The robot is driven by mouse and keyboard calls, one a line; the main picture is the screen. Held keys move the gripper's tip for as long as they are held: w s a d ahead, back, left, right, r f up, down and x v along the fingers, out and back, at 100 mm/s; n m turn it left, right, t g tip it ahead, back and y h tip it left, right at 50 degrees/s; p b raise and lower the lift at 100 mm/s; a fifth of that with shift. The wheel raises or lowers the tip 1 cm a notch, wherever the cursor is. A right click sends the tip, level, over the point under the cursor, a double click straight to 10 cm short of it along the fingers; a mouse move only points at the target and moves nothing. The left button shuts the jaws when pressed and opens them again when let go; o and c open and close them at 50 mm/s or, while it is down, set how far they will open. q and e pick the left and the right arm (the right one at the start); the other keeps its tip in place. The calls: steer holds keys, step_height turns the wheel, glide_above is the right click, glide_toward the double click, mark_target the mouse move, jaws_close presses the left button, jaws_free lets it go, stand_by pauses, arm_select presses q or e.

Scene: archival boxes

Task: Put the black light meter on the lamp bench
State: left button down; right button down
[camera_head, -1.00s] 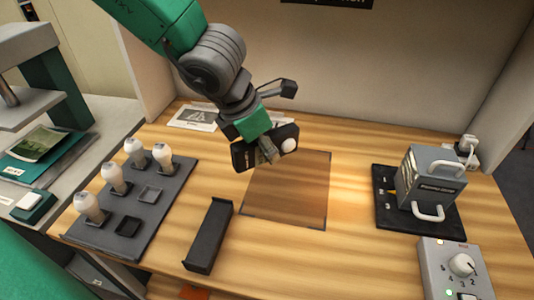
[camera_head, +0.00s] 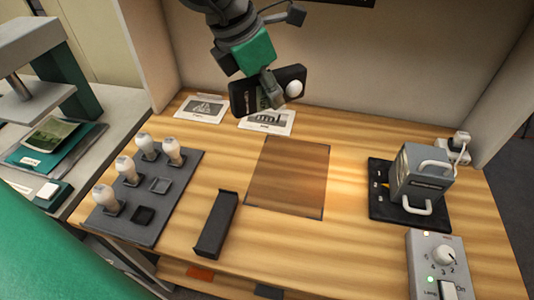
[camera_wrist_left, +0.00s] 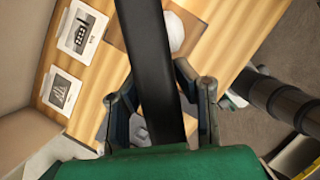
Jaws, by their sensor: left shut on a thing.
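The black light meter (camera_head: 240,97) has a white dome at its right end. My left gripper (camera_head: 270,90) is shut on the middle of it and holds it above the back of the wooden lamp bench (camera_head: 350,150), in front of the back wall. In the left wrist view the meter (camera_wrist_left: 148,55) runs as a dark bar between the two fingers (camera_wrist_left: 160,115), with its white dome beyond. A darker marked square (camera_head: 287,178) lies on the bench, in front of and below the meter. My right gripper is not in view.
A tray (camera_head: 150,222) with several bulbs stands at the left, and a black open holder (camera_head: 215,225) beside the square. A grey lamp unit (camera_head: 422,175) on a black base and a dial box (camera_head: 436,262) stand at the right. Printed cards (camera_head: 202,108) lie at the back.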

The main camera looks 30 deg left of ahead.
arm_select(q)
step_height(320, 180, down, 13)
steer(key=b, duration=1.3)
glide_above(272, 191)
steer(key=f, duration=1)
steer(key=shift+s+a+f, duration=0.2)
steer(key=shift+s+f, duration=0.05)
steer(key=shift+s, duration=0.15)
steer(key=shift+f+b, duration=1.5)
steer(key=shift+f, duration=0.55)
steer(key=shift+f, duration=0.15)
steer(key=c, duration=1.3)
jaws_free()
